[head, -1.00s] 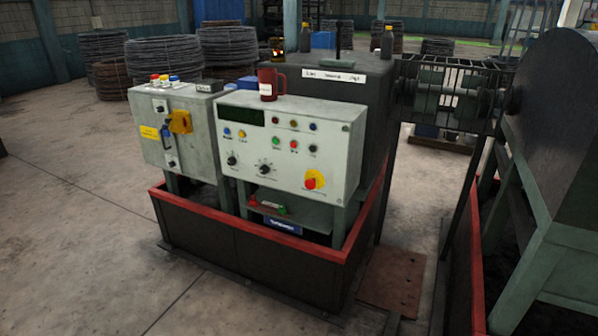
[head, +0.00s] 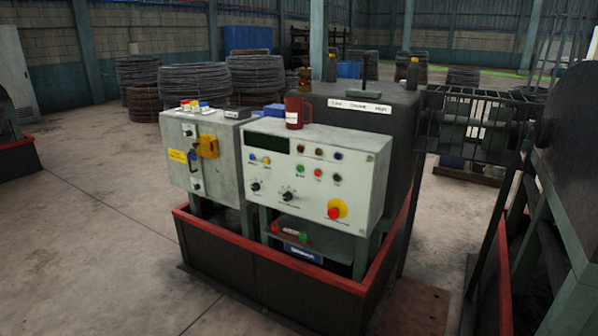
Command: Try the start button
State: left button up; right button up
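The control panel (head: 312,186) is a pale grey box with a dark display, several coloured buttons and lamps, and black knobs. A green button (head: 300,169) sits in its lower button row, with a red one (head: 318,173) to its right. A red emergency stop (head: 335,212) on a yellow plate is at the lower right. The button labels are too small to read, so I cannot tell which is the start button. Neither of my grippers is in view.
A smaller grey cabinet (head: 200,160) with a yellow-orange switch stands left of the panel. A red-topped low wall (head: 262,257) surrounds the stands. Wire coils (head: 155,85) stand behind. The floor at left is clear.

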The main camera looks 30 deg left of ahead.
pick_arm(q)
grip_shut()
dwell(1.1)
